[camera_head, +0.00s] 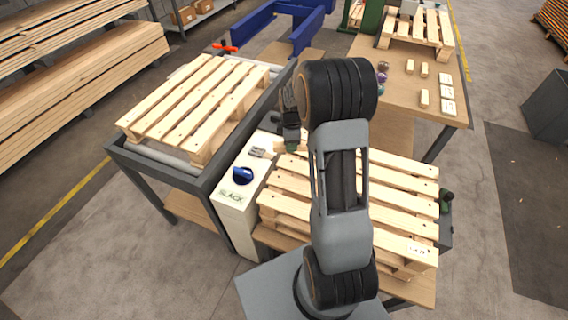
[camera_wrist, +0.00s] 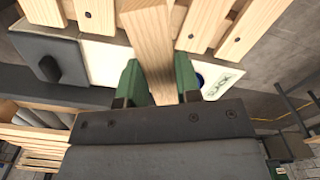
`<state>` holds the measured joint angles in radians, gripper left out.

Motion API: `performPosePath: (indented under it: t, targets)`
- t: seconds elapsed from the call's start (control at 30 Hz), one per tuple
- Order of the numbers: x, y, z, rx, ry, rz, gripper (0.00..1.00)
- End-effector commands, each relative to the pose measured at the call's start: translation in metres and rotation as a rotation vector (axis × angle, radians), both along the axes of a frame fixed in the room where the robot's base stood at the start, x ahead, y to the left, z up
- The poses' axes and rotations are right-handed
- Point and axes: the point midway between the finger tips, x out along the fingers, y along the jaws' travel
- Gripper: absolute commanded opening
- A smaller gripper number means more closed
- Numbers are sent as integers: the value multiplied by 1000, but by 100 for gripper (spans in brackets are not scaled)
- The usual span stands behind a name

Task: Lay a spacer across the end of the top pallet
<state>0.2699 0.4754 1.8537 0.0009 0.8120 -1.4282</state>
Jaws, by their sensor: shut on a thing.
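My gripper (camera_wrist: 157,74) has green fingers, shut on a pale wooden spacer bar (camera_wrist: 150,40). In the wrist view the bar runs from between the fingers toward the top pallet (camera_wrist: 240,32). In the head view my gripper (camera_head: 290,146) is over the left far corner of the top pallet (camera_head: 405,193), near the white box. My arm hides the pallet's middle, and most of the spacer is hidden there. Whether the spacer touches the pallet cannot be told.
A white box (camera_head: 231,207) with a blue knob (camera_head: 243,175) stands left of the stack. Another pallet (camera_head: 195,100) lies on a dark-framed table (camera_head: 207,178) at left. A wooden bench (camera_head: 447,110) at back right bears small wooden blocks (camera_head: 424,97) and a further pallet (camera_head: 425,30).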

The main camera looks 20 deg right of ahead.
Motion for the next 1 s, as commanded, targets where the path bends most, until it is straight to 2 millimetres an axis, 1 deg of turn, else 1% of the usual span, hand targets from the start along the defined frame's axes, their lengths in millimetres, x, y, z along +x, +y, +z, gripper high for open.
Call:
performPosePath:
  t: [0.03, 0.1, 0.3, 0.43, 0.6, 0.7, 0.77, 0.87, 1.0]
  targets:
    - [2, -16, -1, -1, -3, 99, 4]
    - [3, -34, 4, -1, -3, 264, 4]
    - [1, -77, 16, -2, -2, 683, 4]
    - [-1, -98, 23, -3, -2, 889, 4]
    - [-5, -115, 30, -3, -1, 1064, 4]
    - [-6, -118, 31, -1, 0, 1121, 4]
    - [-4, -115, 29, 0, 0, 1143, 4]
    - [0, -100, 23, 1, 1, 1161, 4]
    - [10, -67, 8, 1, 1, 1165, 4]
